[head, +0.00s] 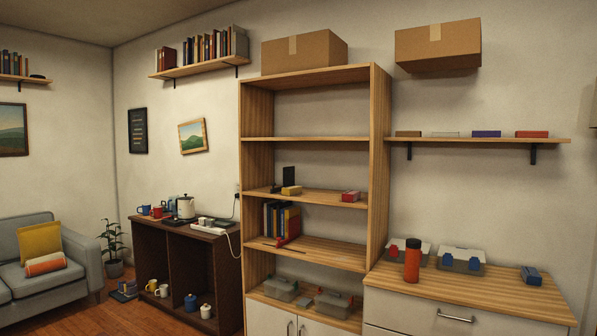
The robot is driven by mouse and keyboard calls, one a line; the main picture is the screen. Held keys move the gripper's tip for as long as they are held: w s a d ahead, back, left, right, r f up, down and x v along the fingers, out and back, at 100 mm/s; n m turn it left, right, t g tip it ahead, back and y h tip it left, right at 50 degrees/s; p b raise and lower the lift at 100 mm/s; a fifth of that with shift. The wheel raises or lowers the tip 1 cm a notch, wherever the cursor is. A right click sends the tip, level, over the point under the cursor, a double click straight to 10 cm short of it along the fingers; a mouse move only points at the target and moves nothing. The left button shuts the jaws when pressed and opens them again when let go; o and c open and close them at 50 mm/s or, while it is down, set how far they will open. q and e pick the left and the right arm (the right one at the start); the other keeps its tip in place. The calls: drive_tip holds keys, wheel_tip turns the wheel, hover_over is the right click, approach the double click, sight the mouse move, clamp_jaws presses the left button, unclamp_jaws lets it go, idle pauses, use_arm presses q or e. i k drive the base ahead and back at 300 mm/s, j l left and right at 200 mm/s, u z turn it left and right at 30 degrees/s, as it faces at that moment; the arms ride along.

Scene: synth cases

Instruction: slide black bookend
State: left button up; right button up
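A black bookend (289,177) stands upright on the middle shelf (320,199) of the tall open wooden bookcase, left of the shelf's centre. A small yellow block (291,190) sits in front of its lower part and hides some of it. A small red box (350,196) lies on the same shelf to the right, apart from the bookend. On the shelf below, several books (273,219) stand at the left, and a red book (289,228) leans at their right end. Neither of my grippers shows in the head view.
Lidded bins (280,288) sit on the bookcase's bottom shelf. To the right, a wooden-topped cabinet (450,293) holds an orange bottle (412,261) and clear bins. A dark brown cabinet (170,232) with mugs and a kettle stands left. A grey sofa (45,265) is at far left.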

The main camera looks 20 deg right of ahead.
sight(289, 173)
drive_tip(key=i+z, duration=0.15)
drive_tip(key=i, duration=0.45)
drive_tip(key=i+z, duration=0.1)
drive_tip(key=i, duration=0.55)
drive_tip(key=i+z, duration=0.15)
drive_tip(key=i, duration=0.45)
drive_tip(key=i+j+z, duration=0.15)
drive_tip(key=i, duration=0.45)
